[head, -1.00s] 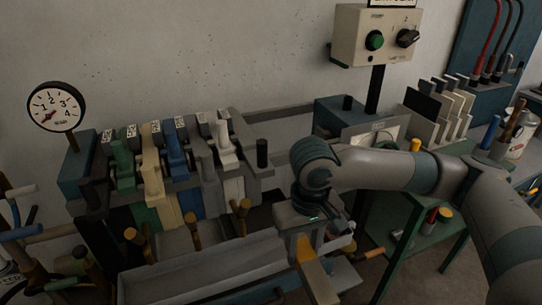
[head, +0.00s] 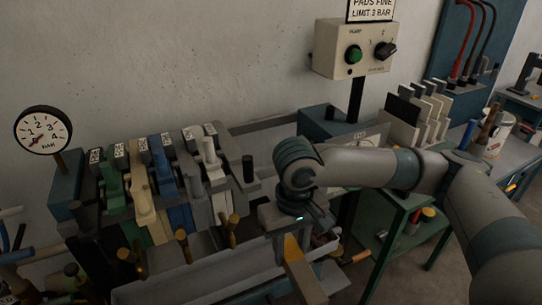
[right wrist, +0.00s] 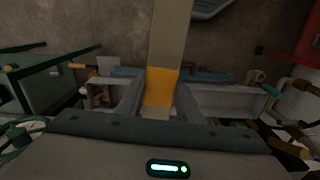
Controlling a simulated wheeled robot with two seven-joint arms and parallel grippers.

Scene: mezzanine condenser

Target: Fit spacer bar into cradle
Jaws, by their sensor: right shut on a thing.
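My right gripper (head: 300,234) is shut on the spacer bar (head: 309,282), a long pale bar with an orange-yellow band. The bar points down and toward the front, beside the right end of a long grey trough (head: 205,285). In the right wrist view the bar (right wrist: 167,38) runs up from between the fingers (right wrist: 158,110), with its orange band (right wrist: 161,86) close to the jaws. Its end in the jaws is hidden in the head view. I cannot tell whether the trough is the cradle. My left gripper is not in view.
A rack with several coloured levers (head: 168,185) stands behind the trough, with upright brass-topped pegs (head: 183,240) between. A pressure gauge (head: 43,135) is at left. A green table (head: 400,210) and a control box (head: 354,50) are at right. Bare floor shows at lower right.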

